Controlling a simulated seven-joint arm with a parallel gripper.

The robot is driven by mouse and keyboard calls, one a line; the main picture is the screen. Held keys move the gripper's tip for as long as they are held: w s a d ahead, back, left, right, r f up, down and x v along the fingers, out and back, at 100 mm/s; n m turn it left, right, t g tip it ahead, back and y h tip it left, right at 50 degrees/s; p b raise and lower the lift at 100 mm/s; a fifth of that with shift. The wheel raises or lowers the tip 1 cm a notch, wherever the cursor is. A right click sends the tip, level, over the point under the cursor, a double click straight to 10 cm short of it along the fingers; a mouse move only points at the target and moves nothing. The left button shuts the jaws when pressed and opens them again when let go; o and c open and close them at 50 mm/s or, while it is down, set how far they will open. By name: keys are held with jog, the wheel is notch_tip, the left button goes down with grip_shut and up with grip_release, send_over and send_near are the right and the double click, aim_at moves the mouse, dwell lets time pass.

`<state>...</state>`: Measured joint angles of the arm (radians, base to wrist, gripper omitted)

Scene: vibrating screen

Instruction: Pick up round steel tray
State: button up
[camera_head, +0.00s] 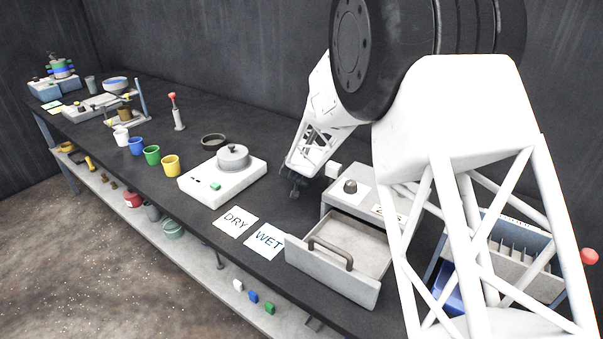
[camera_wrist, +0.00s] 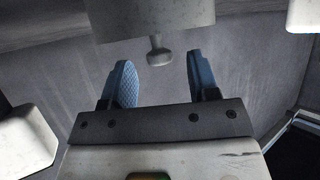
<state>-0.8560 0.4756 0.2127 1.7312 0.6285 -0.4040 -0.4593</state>
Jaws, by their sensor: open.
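A shallow round dark metal tray (camera_head: 214,142) lies on the bench behind the white scale, in the head view. A lidded round steel vessel (camera_head: 233,158) stands on the scale. My gripper (camera_head: 296,187) hangs pointing down between the scale and the grey drawer unit, apart from both round things. In the wrist view my gripper (camera_wrist: 160,82) shows two blue fingers spread apart with nothing between them. Neither the tray nor the vessel can be made out clearly in the wrist view.
The white scale (camera_head: 222,180) stands left of my gripper. The grey drawer unit (camera_head: 335,268) has its drawer pulled out. DRY (camera_head: 235,221) and WET (camera_head: 265,241) cards lie in front. Coloured cups (camera_head: 152,155) line the front edge. A grey block with a knob (camera_wrist: 158,50) shows beyond the fingers.

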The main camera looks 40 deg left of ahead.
jog(key=shift+w+a+f, duration=0.2)
jog(key=shift+w+a, duration=0.05)
jog(key=shift+w, duration=0.1)
dwell(0.4)
grip_shut()
